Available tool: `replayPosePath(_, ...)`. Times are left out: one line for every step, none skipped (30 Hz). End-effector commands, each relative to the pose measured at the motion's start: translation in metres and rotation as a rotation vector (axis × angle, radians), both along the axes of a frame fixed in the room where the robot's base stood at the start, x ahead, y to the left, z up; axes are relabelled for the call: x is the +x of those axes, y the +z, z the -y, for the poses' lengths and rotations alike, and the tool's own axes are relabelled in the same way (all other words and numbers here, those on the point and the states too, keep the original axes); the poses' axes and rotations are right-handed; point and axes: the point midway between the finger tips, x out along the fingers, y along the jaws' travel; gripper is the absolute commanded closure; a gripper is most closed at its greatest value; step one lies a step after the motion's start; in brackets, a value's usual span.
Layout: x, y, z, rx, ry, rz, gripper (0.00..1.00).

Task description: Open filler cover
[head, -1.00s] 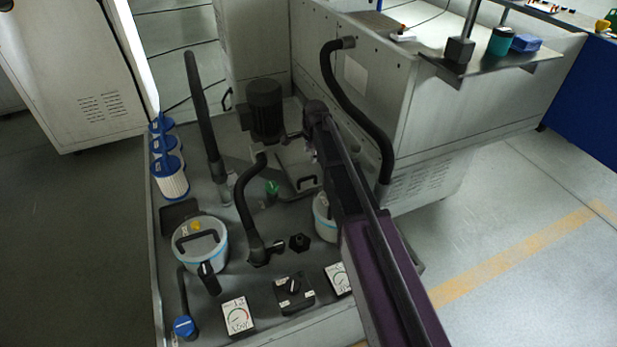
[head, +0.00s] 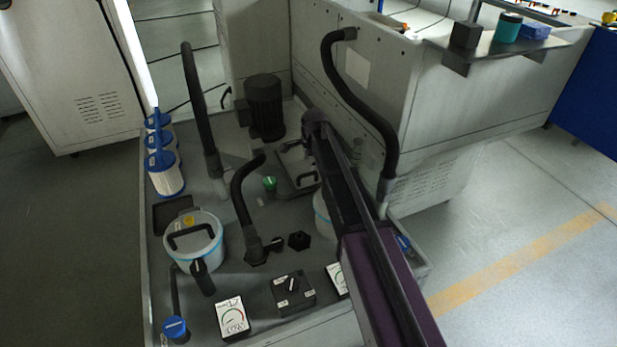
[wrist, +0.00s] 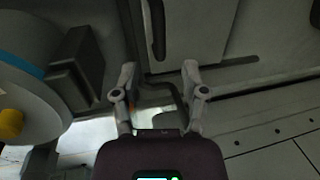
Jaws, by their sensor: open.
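The filler cover looks to be the grey plate (head: 284,172) with a black bar handle on the deck behind the middle hose. It appears to lie flat and shut, and my arm hides its right side. In the wrist view the plate (wrist: 200,35) is at the top, with its dark handle (wrist: 158,32) near its left edge. My gripper (wrist: 160,68) is open and empty, its two fingers spread below the handle in that view. No contact with the handle shows.
A black motor (head: 265,105) stands behind the plate. A curved black hose (head: 243,200) rises in front, and another hose (head: 375,115) hangs at right. A lidded white canister (head: 195,250) stands at left, with a gauge (head: 232,318) and a switch box (head: 293,292) in front.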

Motion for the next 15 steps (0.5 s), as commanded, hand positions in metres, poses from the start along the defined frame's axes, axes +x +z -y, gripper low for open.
replayPosePath(0.001,-0.008,0.0,0.0,0.0,0.0,0.43)
replayPosePath(0.002,-0.01,-0.001,0.0,0.0,0.0,0.43)
replayPosePath(0.002,-0.014,-0.001,0.0,0.0,0.0,0.43)
replayPosePath(0.003,-0.016,-0.001,0.0,0.0,0.0,0.43)
replayPosePath(0.003,-0.018,-0.001,0.0,0.0,0.0,0.43)
replayPosePath(0.004,-0.021,-0.001,0.0,0.0,0.0,0.43)
replayPosePath(0.004,-0.023,-0.001,0.0,0.0,0.0,0.43)
replayPosePath(0.004,-0.026,-0.002,0.0,0.0,0.0,0.43)
replayPosePath(0.005,-0.029,-0.002,0.0,0.0,0.0,0.43)
replayPosePath(0.005,-0.031,-0.002,0.0,0.0,0.0,0.43)
replayPosePath(0.006,-0.033,-0.002,0.0,0.0,0.0,0.43)
replayPosePath(0.006,-0.036,-0.002,0.0,0.0,0.0,0.43)
replayPosePath(0.007,-0.039,-0.002,0.0,0.0,0.0,0.43)
replayPosePath(0.007,-0.041,-0.003,0.0,0.0,0.0,0.43)
replayPosePath(0.008,-0.044,-0.003,0.0,-0.001,0.0,0.43)
